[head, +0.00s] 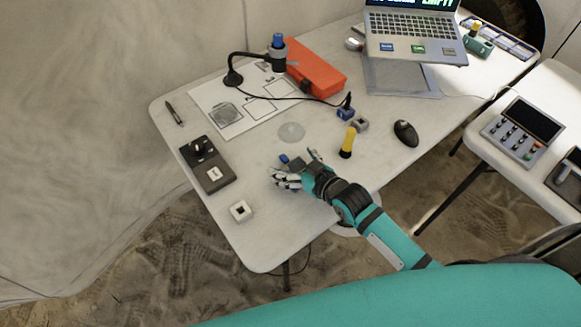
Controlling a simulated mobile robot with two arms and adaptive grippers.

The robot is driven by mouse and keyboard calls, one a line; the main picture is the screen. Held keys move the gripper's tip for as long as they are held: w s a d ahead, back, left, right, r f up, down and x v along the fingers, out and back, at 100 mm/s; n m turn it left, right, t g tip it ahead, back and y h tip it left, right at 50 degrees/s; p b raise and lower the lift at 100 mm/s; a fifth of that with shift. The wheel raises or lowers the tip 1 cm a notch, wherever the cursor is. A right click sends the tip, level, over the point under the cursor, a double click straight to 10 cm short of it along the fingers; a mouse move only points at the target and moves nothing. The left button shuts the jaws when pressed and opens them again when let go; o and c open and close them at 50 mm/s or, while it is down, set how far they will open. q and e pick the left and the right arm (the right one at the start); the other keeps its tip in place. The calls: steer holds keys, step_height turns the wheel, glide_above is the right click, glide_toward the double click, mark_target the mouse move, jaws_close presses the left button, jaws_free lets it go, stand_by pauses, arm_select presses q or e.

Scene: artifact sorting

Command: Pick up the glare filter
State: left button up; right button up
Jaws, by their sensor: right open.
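A pale, translucent round disc (291,132), which looks like the glare filter, lies flat on the white table near its middle. My right gripper (287,174) is open over the table, just in front of the disc and apart from it. A small blue item (284,158) shows at the gripper's far side; I cannot tell whether they touch. My left gripper is not in view.
A yellow-and-black flashlight (348,143) stands right of the disc, with a mouse (406,133) beyond. A dark box with a knob (207,165) and a small white block (241,211) are left. A camera stand (233,77), red case (317,70) and laptop (412,45) stand behind.

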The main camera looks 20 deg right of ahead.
jaws_close()
stand_by(0.7)
